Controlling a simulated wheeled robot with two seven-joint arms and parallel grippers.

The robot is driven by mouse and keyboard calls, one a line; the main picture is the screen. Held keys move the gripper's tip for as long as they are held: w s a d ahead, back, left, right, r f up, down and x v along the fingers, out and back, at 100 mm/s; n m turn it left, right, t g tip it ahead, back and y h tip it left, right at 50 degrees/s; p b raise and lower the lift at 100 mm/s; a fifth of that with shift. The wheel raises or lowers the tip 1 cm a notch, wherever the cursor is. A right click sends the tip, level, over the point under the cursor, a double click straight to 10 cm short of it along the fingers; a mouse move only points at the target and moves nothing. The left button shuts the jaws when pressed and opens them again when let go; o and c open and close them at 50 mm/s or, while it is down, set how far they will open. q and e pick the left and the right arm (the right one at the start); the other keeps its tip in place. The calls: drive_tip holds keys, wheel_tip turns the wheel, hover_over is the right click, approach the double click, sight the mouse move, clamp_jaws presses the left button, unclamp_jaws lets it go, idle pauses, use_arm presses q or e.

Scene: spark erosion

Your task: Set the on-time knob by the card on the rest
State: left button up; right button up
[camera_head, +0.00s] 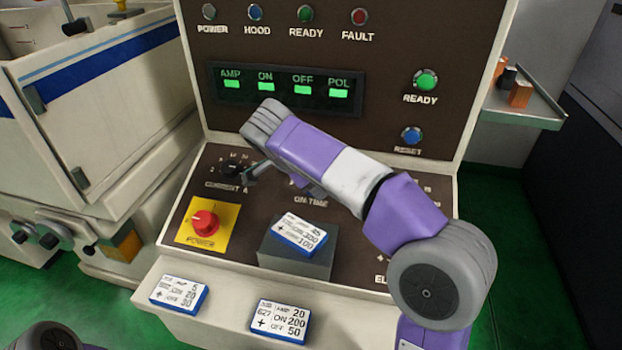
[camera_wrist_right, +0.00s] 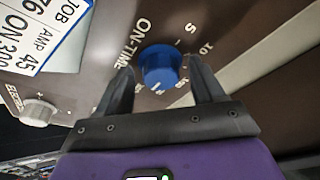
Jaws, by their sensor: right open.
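The blue on-time knob (camera_wrist_right: 160,63) stands on the brown panel beside its ON-TIME label in the right wrist view. My right gripper (camera_wrist_right: 161,75) is open, one finger on each side of the knob; I cannot tell whether they touch it. The knob's pointer is not clear. In the head view my right gripper (camera_head: 280,178) is over the lower panel, and my arm hides the knob. The card (camera_head: 300,234) lies on the grey rest (camera_head: 295,260) and reads ON 300, AMP 45; it also shows in the wrist view (camera_wrist_right: 45,35). My left gripper is out of view.
Two more cards lie on the front ledge, at left (camera_head: 178,294) and middle (camera_head: 280,321). A red power switch (camera_head: 205,222) and a black current knob (camera_head: 233,169) are left of my gripper. A green-lit display (camera_head: 290,89) is above. The pale electrode knob (camera_wrist_right: 38,112) is nearby.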

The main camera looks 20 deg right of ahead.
drive_tip(key=p+v, duration=0.2)
drive_tip(key=v, duration=0.5)
idle(0.3)
